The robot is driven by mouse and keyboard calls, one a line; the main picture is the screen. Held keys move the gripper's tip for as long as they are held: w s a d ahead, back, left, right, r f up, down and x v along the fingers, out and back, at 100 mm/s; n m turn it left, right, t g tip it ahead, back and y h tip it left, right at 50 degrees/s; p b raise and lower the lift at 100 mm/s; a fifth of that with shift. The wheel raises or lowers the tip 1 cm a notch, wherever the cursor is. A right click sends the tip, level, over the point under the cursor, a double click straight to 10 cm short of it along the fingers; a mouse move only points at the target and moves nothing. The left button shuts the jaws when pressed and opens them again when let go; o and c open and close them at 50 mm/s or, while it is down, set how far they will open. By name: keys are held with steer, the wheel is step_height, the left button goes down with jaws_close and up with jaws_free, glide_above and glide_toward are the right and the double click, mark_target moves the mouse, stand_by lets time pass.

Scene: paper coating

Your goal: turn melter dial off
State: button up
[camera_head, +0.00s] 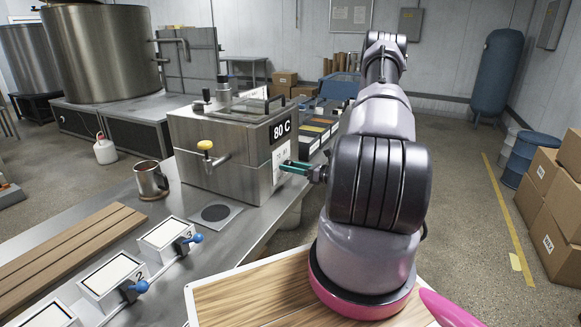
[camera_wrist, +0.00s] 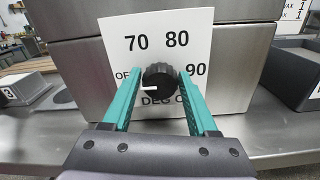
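The melter (camera_head: 222,145) is a steel box with an "80 C" sign on its side. Its black dial (camera_wrist: 158,80) sits on a white plate (camera_wrist: 152,38) marked OFF, 70, 80, 90 and DEG C. The dial's white mark points left, toward the side of the partly hidden OFF label. My gripper (camera_head: 290,167) is at the melter's right face. In the wrist view my gripper's green fingers (camera_wrist: 161,80) are open, one on each side of the dial, with slim gaps. Whether either finger touches it is hard to tell. In the head view the dial is hidden.
A metal mug (camera_head: 150,180) stands on the steel table left of the melter, near a plate with a dark disc (camera_head: 215,213). Numbered trays with blue-knobbed levers (camera_head: 165,235) and wooden boards (camera_head: 70,250) lie in front. Cardboard boxes (camera_head: 545,200) stand at right.

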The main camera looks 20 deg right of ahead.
steer(key=shift+o, duration=0.8)
steer(key=v, duration=1)
steer(key=shift+s+d, duration=0.25)
steer(key=shift+s, duration=0.05)
steer(key=s+a+r+n+g, duration=0.2)
steer(key=a+r+n+g, duration=0.4)
steer(key=a+r+n, duration=0.3)
steer(key=s+a+r+n+g, duration=0.2)
steer(key=a+r+n+g, duration=0.45)
steer(key=r, duration=0.45)
steer(key=s+a+r+n+t+h, duration=0.2)
steer(key=s+a+r+n+h, duration=0.1)
steer(key=s+r, duration=0.4)
steer(key=s+a+r+n+t+h, duration=0.3)
steer(key=s+r+n+h, duration=0.3)
steer(key=r, duration=0.5)
steer(key=shift+s+a+n, duration=0.2)
steer(key=shift+s+n, duration=0.65)
